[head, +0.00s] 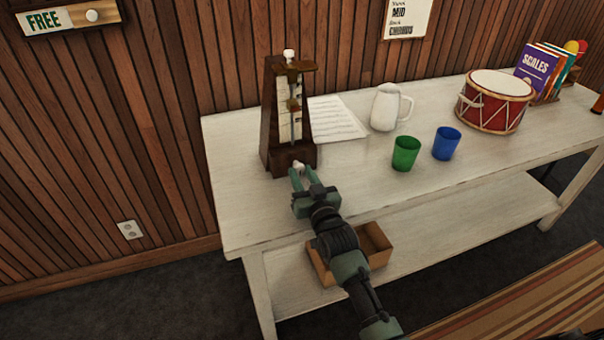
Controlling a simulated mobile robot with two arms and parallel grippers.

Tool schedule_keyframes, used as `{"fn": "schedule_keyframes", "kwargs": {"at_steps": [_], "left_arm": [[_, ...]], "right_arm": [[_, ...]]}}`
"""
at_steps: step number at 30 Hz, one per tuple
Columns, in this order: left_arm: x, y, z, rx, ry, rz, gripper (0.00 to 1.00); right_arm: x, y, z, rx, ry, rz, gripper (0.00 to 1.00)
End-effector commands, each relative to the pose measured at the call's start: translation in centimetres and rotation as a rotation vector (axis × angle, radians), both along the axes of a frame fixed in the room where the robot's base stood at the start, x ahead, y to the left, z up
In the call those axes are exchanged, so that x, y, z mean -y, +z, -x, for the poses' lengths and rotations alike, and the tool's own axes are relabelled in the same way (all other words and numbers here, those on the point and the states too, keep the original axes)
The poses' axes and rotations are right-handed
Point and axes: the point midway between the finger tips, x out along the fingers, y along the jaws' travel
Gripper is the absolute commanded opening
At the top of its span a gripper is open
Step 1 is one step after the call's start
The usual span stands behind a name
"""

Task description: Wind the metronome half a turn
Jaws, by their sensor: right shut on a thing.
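The metronome (270,134) is a dark wooden, tapered case standing upright near the left end of the white table. Its front shows a pale scale, a pendulum rod with a weight, and a white knob on top. My right gripper (298,171) is at the lower front of the metronome, its fingers shut on a small light winding key (298,165). The key is mostly hidden between the fingertips, so its angle cannot be told. My left gripper is not in view.
On the white table (356,184) are sheet music (335,120), a white pitcher (386,107), a green cup (405,153), a blue cup (446,143), a red drum (494,104) and books (540,68). An open box (376,244) sits on the lower shelf. The table's front left is clear.

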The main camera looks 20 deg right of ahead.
Motion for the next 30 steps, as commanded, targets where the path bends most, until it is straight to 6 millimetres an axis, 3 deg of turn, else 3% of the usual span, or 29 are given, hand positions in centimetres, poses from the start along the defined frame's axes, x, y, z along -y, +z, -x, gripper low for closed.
{"fn": "schedule_keyframes", "kwargs": {"at_steps": [7,8,10,20,30], "left_arm": [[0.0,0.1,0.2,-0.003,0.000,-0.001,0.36],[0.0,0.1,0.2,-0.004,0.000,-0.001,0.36],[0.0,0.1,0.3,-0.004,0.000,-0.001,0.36],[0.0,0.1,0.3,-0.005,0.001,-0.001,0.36],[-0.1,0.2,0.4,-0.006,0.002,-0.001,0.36]], "right_arm": [[0.0,0.0,0.0,-0.003,0.000,-0.026,0.00],[0.0,0.0,0.0,-0.002,0.000,-0.026,0.36],[0.0,0.0,0.0,-0.002,0.000,-0.026,0.52],[0.0,-0.1,0.2,-0.002,-0.001,-0.025,0.52],[0.2,-0.1,5.3,-0.004,0.000,-0.026,0.52]]}}
